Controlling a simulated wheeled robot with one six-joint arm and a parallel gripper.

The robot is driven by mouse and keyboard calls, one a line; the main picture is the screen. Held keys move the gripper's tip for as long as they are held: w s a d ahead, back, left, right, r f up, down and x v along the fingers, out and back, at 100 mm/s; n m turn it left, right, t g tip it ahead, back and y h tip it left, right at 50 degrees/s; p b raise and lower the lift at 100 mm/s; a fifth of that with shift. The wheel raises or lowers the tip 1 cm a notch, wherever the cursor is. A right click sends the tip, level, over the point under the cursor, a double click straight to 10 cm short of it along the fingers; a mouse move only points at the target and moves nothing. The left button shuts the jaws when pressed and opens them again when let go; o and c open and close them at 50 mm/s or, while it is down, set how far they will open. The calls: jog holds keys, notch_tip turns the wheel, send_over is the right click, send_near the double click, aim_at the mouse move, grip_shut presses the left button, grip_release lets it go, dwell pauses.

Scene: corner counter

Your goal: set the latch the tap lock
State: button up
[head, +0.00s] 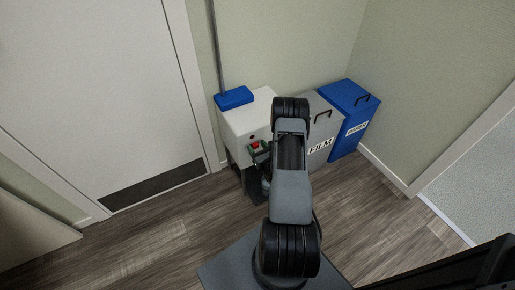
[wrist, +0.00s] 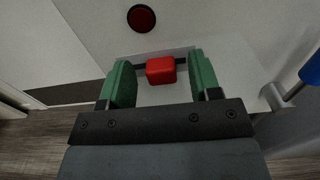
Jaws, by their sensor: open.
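The latch shows as a red block (wrist: 160,70) on a dark bar on the white cabinet's face in the wrist view. It also shows as a small red spot in the head view (head: 255,144). My gripper (wrist: 162,82) is open, its two green fingers standing to the left and right of the red block with a gap on both sides. In the head view my gripper (head: 259,151) is at the cabinet front, partly hidden by my arm. A dark red round button (wrist: 141,18) sits above the block. I cannot tell which way the latch is set.
The white cabinet (head: 233,124) bears a blue block (head: 234,97) with a grey pole above it. A grey bin marked FILM (head: 320,147) and a blue bin (head: 350,95) stand to its right. A door (head: 95,90) is at left. The wood floor in front is clear.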

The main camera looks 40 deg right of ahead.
jog(key=shift+c, duration=0.3)
grip_shut()
dwell(0.4)
